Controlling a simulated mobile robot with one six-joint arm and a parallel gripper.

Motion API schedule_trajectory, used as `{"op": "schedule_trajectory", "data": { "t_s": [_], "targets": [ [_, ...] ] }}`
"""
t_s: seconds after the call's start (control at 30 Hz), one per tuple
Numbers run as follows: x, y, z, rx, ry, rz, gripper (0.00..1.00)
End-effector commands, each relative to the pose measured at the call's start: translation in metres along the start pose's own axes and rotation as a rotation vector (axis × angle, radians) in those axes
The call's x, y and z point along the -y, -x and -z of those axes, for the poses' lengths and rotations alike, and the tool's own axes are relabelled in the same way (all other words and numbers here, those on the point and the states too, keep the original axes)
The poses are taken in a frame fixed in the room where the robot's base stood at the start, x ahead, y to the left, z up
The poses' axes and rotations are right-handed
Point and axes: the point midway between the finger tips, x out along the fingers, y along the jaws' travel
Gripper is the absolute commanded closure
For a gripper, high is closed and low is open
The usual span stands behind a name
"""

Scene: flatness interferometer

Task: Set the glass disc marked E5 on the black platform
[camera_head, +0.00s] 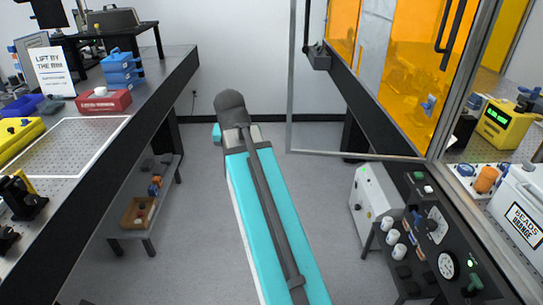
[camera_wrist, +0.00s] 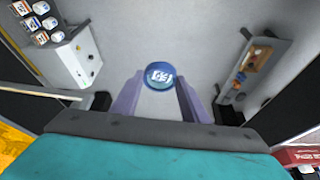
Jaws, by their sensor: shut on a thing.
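In the wrist view a round blue glass disc (camera_wrist: 159,75) with white marking sits between the tips of my gripper's two purple fingers (camera_wrist: 159,84). The marking is tilted, and I cannot read it for certain as E5. My gripper is shut on the disc, above open grey floor. In the head view my arm points away down the aisle, and the fingers and disc are hidden. I cannot pick out the black platform for certain in either view.
A long bench (camera_head: 184,62) on the left carries a red box (camera_head: 103,101), blue boxes (camera_head: 122,62) and a "LIFT BY THE RIM" sign (camera_head: 52,72). A low shelf (camera_head: 130,233) stands under it. A glass enclosure and control panel (camera_head: 441,232) stand right. The aisle floor is clear.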

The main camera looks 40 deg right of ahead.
Motion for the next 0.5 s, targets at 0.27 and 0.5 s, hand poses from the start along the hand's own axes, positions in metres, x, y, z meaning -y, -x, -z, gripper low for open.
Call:
{"op": "schedule_trajectory", "data": {
  "t_s": [0.27,0.5],
  "targets": [
    [0.084,0.007,-0.029,0.001,0.179,0.074,0.82],
    [0.153,0.017,-0.061,0.001,0.349,0.143,0.82]
  ]
}}
